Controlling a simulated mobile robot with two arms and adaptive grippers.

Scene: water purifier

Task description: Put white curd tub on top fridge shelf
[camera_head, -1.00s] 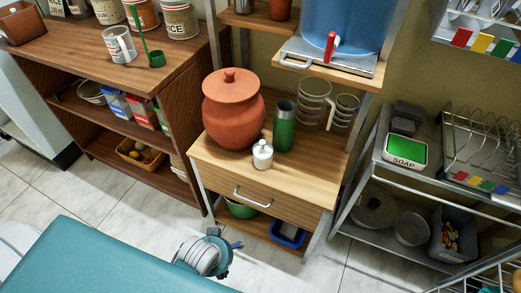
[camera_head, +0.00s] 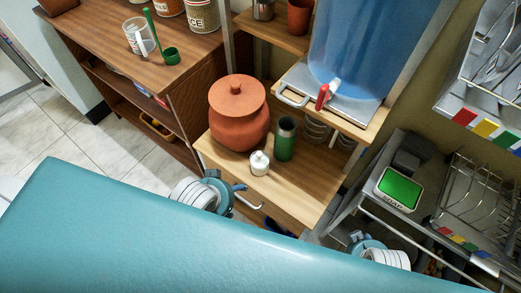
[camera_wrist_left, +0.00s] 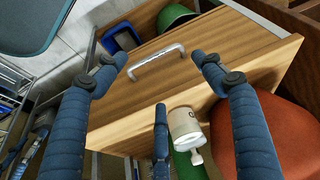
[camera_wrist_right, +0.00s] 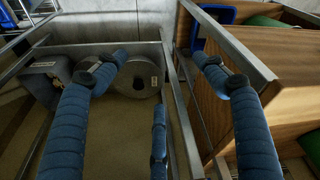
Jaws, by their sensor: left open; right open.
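A small white lidded jar (camera_head: 260,163) stands upright on the wooden drawer cabinet's top, beside a green cylinder (camera_head: 284,139). I cannot tell whether it is the curd tub. My left gripper (camera_head: 238,190) is open and empty, in front of the cabinet near the drawer handle (camera_wrist_left: 157,61) and apart from the jar. My right gripper (camera_wrist_right: 163,62) is open and empty beside the metal rack; only part of it shows in the head view. No fridge shelf is seen.
A clay pot (camera_head: 238,110) stands behind the jar. A water container (camera_head: 352,60) with a red tap (camera_head: 323,97) is on the shelf above. The metal rack (camera_head: 365,205) holding the soap box (camera_head: 399,189) stands on the right. A wooden shelf unit (camera_head: 125,60) is on the left.

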